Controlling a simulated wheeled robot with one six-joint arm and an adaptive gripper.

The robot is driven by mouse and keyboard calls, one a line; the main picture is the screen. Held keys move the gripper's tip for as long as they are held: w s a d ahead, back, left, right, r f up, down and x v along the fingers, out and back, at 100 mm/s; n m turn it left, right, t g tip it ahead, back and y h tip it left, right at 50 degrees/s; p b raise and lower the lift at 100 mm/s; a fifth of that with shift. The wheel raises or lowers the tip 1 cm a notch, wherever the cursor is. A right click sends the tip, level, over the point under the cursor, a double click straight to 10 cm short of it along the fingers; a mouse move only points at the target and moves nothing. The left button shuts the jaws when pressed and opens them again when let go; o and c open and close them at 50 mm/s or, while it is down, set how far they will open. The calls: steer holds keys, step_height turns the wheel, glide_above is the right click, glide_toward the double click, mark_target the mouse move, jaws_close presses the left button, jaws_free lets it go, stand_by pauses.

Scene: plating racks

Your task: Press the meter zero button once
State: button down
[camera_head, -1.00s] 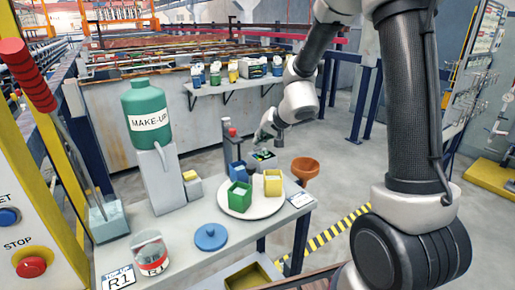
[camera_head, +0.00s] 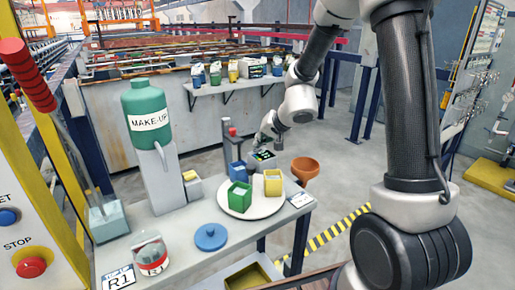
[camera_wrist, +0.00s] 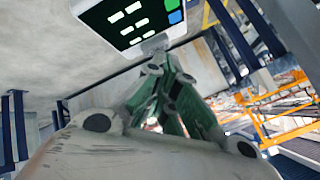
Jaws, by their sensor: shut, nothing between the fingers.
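The meter (camera_head: 264,155) is a small device with a dark screen at the back of the bench, behind the coloured cups. In the wrist view, its dark face (camera_wrist: 112,32) shows pale readout marks, with a green button (camera_wrist: 172,5) and a blue button (camera_wrist: 175,17) at its right side. Their labels cannot be read. My gripper (camera_head: 266,139) is just behind the meter in the head view. In the wrist view, my gripper (camera_wrist: 155,43) is shut and empty, its tips by the meter's lower edge. Whether they touch it I cannot tell.
Blue, green and yellow cups stand on a white round plate (camera_head: 232,207) in front of the meter. An orange funnel (camera_head: 305,168) is to its right and a red-topped post (camera_head: 231,135) to its left. A green MAKE-UP bottle (camera_head: 147,112) stands further left.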

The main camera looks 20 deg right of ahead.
steer(key=shift+r, duration=0.95)
steer(key=shift+r, duration=0.1)
step_height(320, 180, up, 5)
steer(key=shift+f, duration=0.1)
stand_by(0.3)
stand_by(0.5)
